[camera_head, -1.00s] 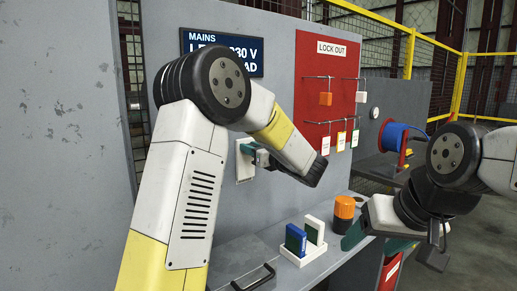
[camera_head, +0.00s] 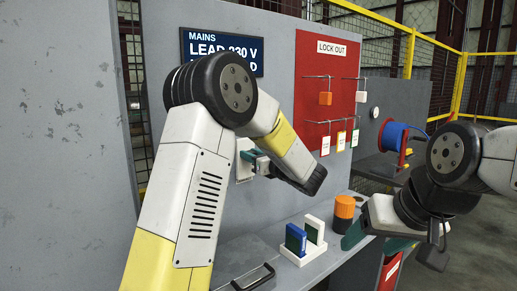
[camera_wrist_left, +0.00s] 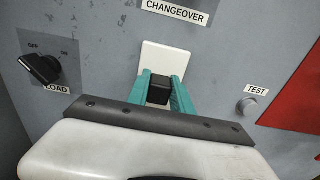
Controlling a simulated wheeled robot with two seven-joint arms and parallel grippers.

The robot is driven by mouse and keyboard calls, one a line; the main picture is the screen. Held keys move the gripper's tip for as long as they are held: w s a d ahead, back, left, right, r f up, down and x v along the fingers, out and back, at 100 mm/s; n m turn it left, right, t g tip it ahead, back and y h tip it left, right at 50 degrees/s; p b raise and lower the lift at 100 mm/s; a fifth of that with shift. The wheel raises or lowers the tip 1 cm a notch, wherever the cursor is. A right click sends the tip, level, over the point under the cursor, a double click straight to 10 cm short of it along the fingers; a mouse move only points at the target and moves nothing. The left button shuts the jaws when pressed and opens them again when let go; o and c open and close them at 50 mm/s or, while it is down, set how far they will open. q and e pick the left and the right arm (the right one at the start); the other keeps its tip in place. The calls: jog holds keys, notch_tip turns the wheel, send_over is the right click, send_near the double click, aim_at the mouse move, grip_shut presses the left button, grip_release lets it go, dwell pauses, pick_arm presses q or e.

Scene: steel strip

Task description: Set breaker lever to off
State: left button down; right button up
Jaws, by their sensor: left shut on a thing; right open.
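A black lever (camera_wrist_left: 158,96) stands out from a white plate (camera_wrist_left: 165,58) on the grey panel, below a "CHANGEOVER" label, in the left wrist view. My left gripper (camera_head: 252,160) is at this plate in the head view, its teal fingers closed on either side of the lever. The lever's setting cannot be read, as the fingers cover much of it. A black turning handle (camera_wrist_left: 42,68) with OFF and ON marks and a "LOAD" label sits to the left. My right gripper (camera_head: 375,240) is open and empty at the right, beyond the shelf's edge.
A grey test button (camera_wrist_left: 247,105) is right of the plate. A red lock-out board (camera_head: 310,85) with hanging tags is on the panel. The shelf (camera_head: 230,245) below holds a white holder (camera_head: 300,257) with upright cards, an orange-and-black object (camera_head: 344,208) and a dark case (camera_head: 250,283).

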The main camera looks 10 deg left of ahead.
pick_arm(q)
notch_tip(320, 180, down, 4)
jog(key=shift+f, duration=0.1)
jog(key=c, duration=1.1)
grip_release()
send_near(244, 163)
jog(key=shift+v, duration=1)
